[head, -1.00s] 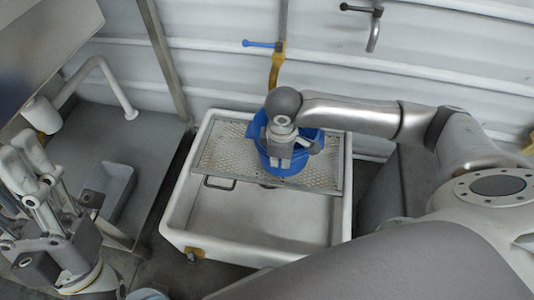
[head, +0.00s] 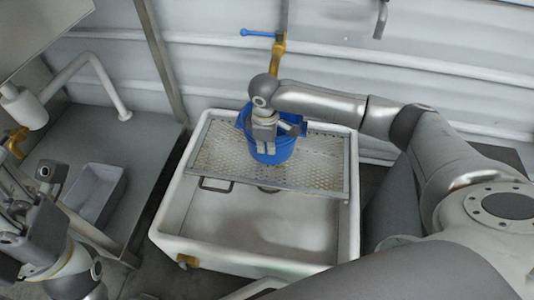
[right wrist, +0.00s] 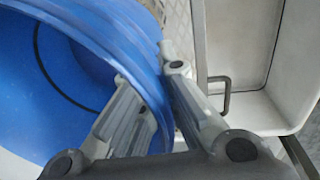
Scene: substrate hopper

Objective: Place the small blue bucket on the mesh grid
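The small blue bucket (head: 284,150) is upright over the mesh grid (head: 215,157), which spans the back of the white hopper. Whether its base touches the mesh cannot be told. My right gripper (head: 266,148) reaches down at the bucket's rim and hides part of it. In the right wrist view, the right gripper (right wrist: 158,108) straddles the wall of the bucket (right wrist: 105,38), one finger inside and one outside, and is shut on it. My left gripper (head: 18,195) is at the left edge, partly out of frame, away from the bucket; its opening is unclear.
The white hopper (head: 166,222) has an open, empty front half. A blue-handled valve on a yellow pipe (head: 277,48) stands behind it. A grey counter with a sunken basin (head: 97,190) lies to the left. The mesh is bare to both sides of the bucket.

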